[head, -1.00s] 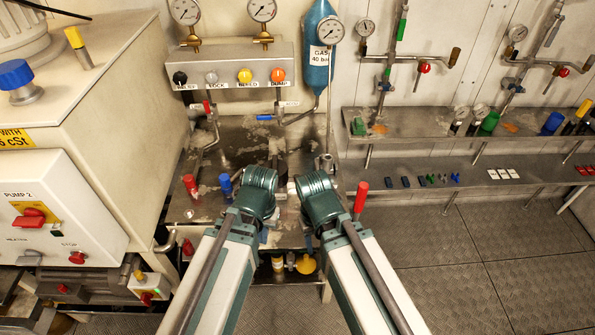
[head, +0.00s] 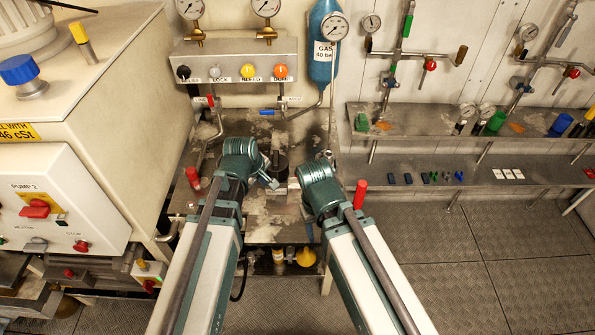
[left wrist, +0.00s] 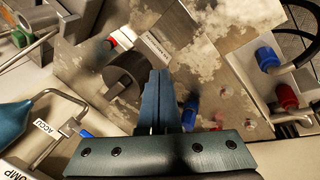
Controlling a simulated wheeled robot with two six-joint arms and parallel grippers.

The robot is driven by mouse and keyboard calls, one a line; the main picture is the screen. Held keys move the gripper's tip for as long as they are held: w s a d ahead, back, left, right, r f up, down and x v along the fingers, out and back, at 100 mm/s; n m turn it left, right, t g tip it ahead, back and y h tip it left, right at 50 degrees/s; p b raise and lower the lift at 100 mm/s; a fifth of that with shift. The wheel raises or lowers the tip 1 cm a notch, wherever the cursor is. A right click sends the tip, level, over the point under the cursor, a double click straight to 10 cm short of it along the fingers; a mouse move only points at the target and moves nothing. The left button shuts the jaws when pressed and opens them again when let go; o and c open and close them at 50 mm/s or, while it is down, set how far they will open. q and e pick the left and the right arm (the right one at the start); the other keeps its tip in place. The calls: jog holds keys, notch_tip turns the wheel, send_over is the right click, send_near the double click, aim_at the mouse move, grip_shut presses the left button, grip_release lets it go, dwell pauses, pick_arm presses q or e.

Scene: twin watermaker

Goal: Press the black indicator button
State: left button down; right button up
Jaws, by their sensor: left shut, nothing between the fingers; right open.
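In the head view a black round button (head: 183,72) is the leftmost control on the grey panel; its label is too small to read. My left gripper (head: 271,181) is shut and empty, low over the metal bench, well below and right of that button. In the left wrist view its closed fingers (left wrist: 161,92) are beside a dark grey cylinder (left wrist: 128,75) on the bench; I cannot tell whether they touch. My right gripper (head: 318,186) is over the bench's right side, open, its fingers mostly hidden by my wrist.
The panel (head: 225,60) also carries grey, yellow (head: 248,71) and orange (head: 281,71) knobs. A blue gas bottle (head: 322,70) hangs to its right. Red handles (head: 193,178) and (head: 361,194) stand up beside my arms. The pump box (head: 62,205) is at left.

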pick_arm(q)
jog(key=w+d+r+n+t+h, duration=0.2)
jog(key=w+d+r+n, duration=0.3)
jog(key=w+d+n, duration=0.4)
jog(key=shift+w+n+t, duration=0.25)
jog(key=shift+n+t, duration=0.65)
jog(key=shift+n, duration=0.7)
jog(key=shift+f, duration=0.25)
notch_tip(320, 180, down, 8)
jog(key=b, duration=0.9)
jog(key=shift+f, duration=0.25)
jog(key=shift+f, duration=0.1)
jog(key=shift+f+b, duration=0.3)
jog(key=shift+b, duration=0.05)
jog(key=shift+f+b, duration=0.4)
jog(key=shift+f, duration=0.05)
dwell(0.5)
jog(key=shift+r, duration=0.15)
jog(key=shift+r+p, duration=0.7)
jog(key=shift+p, duration=0.15)
